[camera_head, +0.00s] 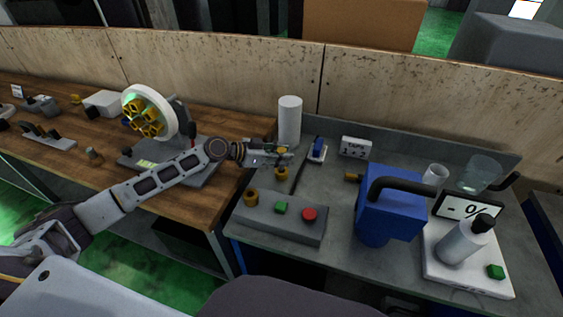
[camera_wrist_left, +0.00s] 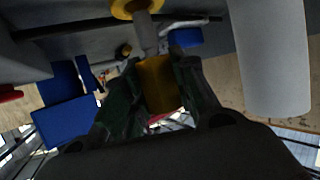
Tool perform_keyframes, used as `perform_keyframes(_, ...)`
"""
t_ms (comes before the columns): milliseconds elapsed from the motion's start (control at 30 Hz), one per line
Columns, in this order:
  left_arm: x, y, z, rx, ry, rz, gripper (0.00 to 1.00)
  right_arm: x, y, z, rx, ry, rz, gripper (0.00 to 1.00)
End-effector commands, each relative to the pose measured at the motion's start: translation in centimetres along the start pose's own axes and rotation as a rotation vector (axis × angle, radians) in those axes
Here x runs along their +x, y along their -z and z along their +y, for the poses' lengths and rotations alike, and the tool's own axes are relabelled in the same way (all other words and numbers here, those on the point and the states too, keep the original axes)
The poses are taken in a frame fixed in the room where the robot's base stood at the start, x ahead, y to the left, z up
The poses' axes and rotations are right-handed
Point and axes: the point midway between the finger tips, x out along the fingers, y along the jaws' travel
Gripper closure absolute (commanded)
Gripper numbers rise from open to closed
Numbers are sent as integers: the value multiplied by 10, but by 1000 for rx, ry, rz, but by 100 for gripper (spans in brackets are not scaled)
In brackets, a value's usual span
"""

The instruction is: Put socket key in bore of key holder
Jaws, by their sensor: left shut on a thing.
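My left gripper (camera_head: 279,155) is above the grey bench, behind the button block. It is shut on the socket key, whose yellow body (camera_wrist_left: 157,84) sits between the fingers in the left wrist view. A short grey shaft runs from it toward a yellow ring-like piece (camera_wrist_left: 137,8) at the top edge. In the head view a small yellow piece (camera_head: 281,173) stands just below the fingers; it may be the bore of the key holder. I cannot tell whether the shaft is inside it or only in line with it. My right gripper is not in view.
A white cylinder (camera_head: 289,120) stands behind the gripper. A blue jug-like device (camera_head: 385,213) is to the right. A round white wheel (camera_head: 150,114) stands on the wooden table.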

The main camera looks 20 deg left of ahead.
Motion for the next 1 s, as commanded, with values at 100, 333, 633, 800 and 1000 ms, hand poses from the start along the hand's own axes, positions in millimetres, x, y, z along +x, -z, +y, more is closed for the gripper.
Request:
perform_keyframes(100, 5, -12, 0, -3, 0, 1, 99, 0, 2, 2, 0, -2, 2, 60)
perform_keyframes(333, 11, -26, 0, -1, 0, 0, 99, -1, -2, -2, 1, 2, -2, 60)
perform_keyframes(633, 11, -27, 0, 0, 0, 0, 99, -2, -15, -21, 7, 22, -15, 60)
perform_keyframes(800, 12, -29, 0, 0, 0, 0, 99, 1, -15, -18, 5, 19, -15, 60)
perform_keyframes(1000, 12, -29, 0, 0, 0, 0, 53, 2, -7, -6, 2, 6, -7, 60)
